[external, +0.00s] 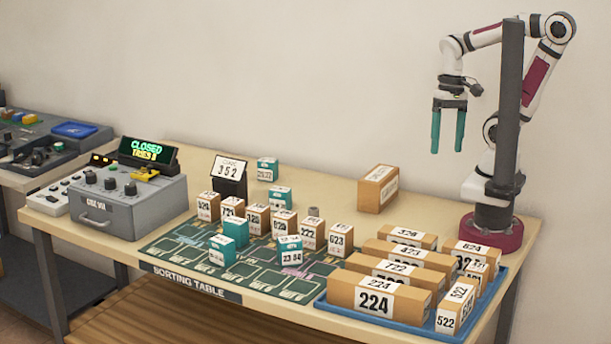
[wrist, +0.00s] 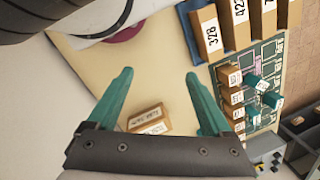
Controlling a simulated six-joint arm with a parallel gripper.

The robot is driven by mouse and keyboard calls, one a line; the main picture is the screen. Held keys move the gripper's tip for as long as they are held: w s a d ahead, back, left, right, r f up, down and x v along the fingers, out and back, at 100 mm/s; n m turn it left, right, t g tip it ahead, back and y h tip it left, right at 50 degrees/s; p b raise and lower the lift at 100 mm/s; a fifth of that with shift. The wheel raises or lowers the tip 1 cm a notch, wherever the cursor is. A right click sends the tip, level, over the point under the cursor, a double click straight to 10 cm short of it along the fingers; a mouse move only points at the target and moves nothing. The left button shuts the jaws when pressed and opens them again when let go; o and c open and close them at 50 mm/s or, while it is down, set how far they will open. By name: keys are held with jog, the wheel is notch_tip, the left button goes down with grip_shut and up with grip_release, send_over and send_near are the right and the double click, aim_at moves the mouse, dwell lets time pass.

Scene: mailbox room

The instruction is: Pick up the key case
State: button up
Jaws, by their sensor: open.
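I cannot pick out a separate key case. A grey box (external: 130,205) with a front handle and knobs stands at the table's left end; its front lettering is too small to read surely. A display (external: 148,152) at its back reads "CLOSED" above "TRIES" and a blurred figure. My gripper (external: 447,150) is open and empty, pointing down high above the table's right side, far from the grey box. In the wrist view its teal fingers (wrist: 158,74) are spread, with a cardboard box (wrist: 146,118) below, apart from them.
That cardboard box (external: 378,189) stands near the back edge. A dark stand (external: 229,178) shows "352". Several small numbered boxes stand on the green sorting mat (external: 175,252). A blue tray (external: 345,312) of numbered boxes fills the front right. The back middle is mostly clear.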

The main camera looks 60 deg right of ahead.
jog(key=w+r+n, duration=0.2)
jog(key=w+r, duration=0.2)
jog(key=w, duration=0.9)
jog(key=n+t+h, duration=0.2)
jog(key=n, duration=0.3)
send_over(281, 189)
jog(key=s, duration=0.2)
notch_tip(281, 189, down, 9)
jog(key=f, duration=0.5)
jog(key=w+f, duration=0.1)
jog(key=f, duration=0.3)
jog(key=w+f, duration=0.1)
jog(key=f, duration=0.4)
jog(key=shift+w+f, duration=0.1)
jog(key=shift+f, duration=0.2)
grip_shut()
